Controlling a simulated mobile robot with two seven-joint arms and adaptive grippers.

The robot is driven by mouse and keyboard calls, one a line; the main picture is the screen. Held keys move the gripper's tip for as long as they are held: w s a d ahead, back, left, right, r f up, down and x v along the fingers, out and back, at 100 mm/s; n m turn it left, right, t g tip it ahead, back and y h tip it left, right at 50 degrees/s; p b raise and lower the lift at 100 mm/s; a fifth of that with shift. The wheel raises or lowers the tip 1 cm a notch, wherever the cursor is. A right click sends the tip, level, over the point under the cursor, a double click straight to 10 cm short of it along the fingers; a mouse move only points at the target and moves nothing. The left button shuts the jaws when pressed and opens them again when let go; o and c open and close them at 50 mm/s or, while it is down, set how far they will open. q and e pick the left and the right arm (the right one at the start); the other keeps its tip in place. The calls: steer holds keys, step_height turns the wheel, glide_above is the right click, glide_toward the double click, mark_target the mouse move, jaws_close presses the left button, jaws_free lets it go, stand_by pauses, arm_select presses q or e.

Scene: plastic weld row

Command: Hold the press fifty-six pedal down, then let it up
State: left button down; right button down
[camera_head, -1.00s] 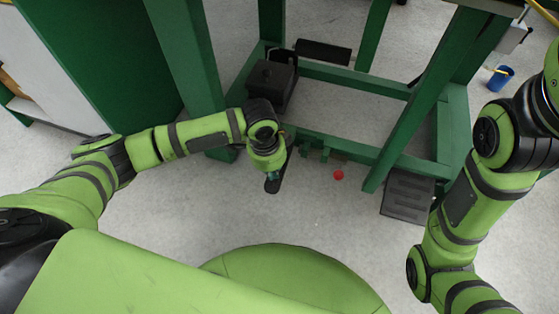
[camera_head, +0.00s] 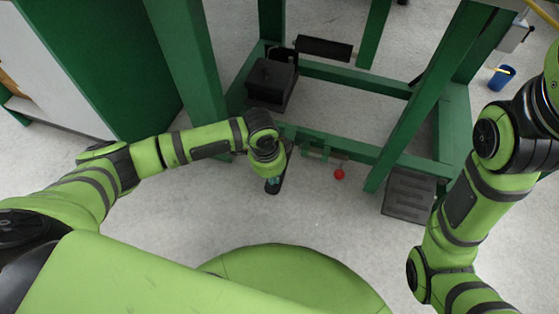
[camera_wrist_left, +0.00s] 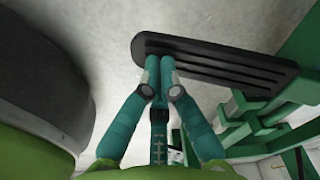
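A long black ridged pedal (camera_wrist_left: 225,68) runs across the upper right of the left wrist view. In the head view it is a narrow dark strip (camera_head: 284,172) in front of the green frame, partly hidden by my left wrist. My left gripper (camera_wrist_left: 160,62) has teal fingers with their tips drawn together, and nothing shows between them. The tips overlap the pedal's near end in the wrist view; I cannot tell whether they press on it. In the head view the left gripper (camera_head: 273,183) points down at the pedal. My right gripper is out of view.
A green frame (camera_head: 345,149) stands ahead, with a black box (camera_head: 270,82) on its left side. A red ball (camera_head: 339,174) is at its front. A second dark ridged plate (camera_head: 408,196) lies at the right. A blue cup (camera_head: 501,77) stands far right. The floor in front is clear.

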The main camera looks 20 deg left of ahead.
arm_select(q)
steer(key=shift+s+f+b, duration=0.15)
steer(key=shift+f+b, duration=0.35)
steer(key=shift+f, duration=1.2)
steer(key=shift+r, duration=0.15)
stand_by(0.4)
steer(key=shift+a, duration=0.1)
